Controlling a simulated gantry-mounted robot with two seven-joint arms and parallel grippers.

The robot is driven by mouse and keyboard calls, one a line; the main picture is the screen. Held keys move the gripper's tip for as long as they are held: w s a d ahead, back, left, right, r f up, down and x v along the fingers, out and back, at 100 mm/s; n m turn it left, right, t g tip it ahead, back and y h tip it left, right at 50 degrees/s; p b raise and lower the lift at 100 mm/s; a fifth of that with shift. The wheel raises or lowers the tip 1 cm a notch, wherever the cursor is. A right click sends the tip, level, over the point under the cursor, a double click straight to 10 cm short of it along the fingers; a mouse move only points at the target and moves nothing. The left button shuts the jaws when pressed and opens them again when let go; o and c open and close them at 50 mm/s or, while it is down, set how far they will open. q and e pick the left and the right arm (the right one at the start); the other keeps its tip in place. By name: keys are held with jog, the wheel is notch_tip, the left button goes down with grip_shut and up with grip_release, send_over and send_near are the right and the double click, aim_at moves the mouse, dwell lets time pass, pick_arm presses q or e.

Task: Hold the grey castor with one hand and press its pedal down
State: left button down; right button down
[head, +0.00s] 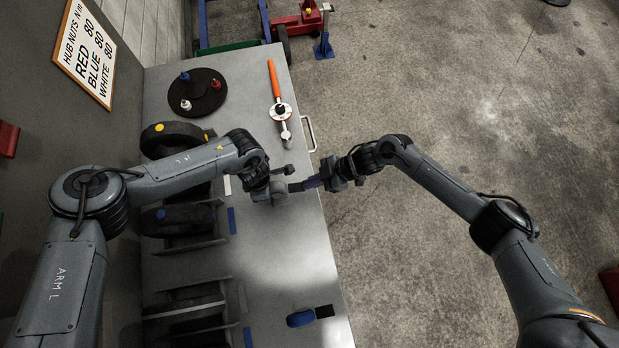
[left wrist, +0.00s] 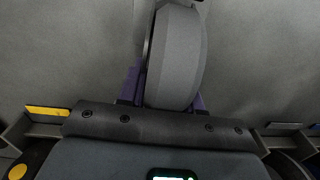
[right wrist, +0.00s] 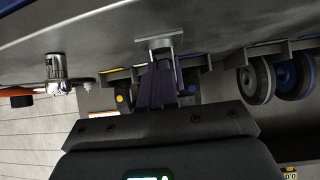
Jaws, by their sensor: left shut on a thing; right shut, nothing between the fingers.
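The grey castor (head: 270,193) is at the bench's right side, partly hidden by my left gripper. In the left wrist view its grey wheel (left wrist: 178,58) stands between the purple fingers of my left gripper (left wrist: 165,90), which is shut on it. My right gripper (head: 297,186) is shut and empty, its purple fingertips close beside the castor from the right. In the right wrist view the shut fingers (right wrist: 160,75) reach to just below a small light grey plate (right wrist: 158,43). I cannot tell whether that plate is the pedal, nor whether the fingers touch it.
A wrench with an orange handle (head: 274,78) and a round black plate (head: 196,92) with coloured nuts lie on the far bench. Wheels stand in slots along the left, one with a yellow mark (head: 160,127). A blue piece (head: 300,318) lies near the front.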

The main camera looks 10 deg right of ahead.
jog(key=shift+d+f+y, duration=0.1)
jog(key=shift+f+y, duration=0.35)
jog(key=shift+y, duration=0.15)
jog(key=shift+f, duration=0.3)
jog(key=shift+r, duration=0.15)
jog(key=shift+r, duration=0.65)
jog(key=shift+d+r, duration=0.1)
jog(key=shift+r, duration=0.15)
jog(key=a+r+v, duration=0.1)
jog(key=r+v, duration=0.1)
jog(key=v, duration=1)
jog(key=shift+r, duration=0.25)
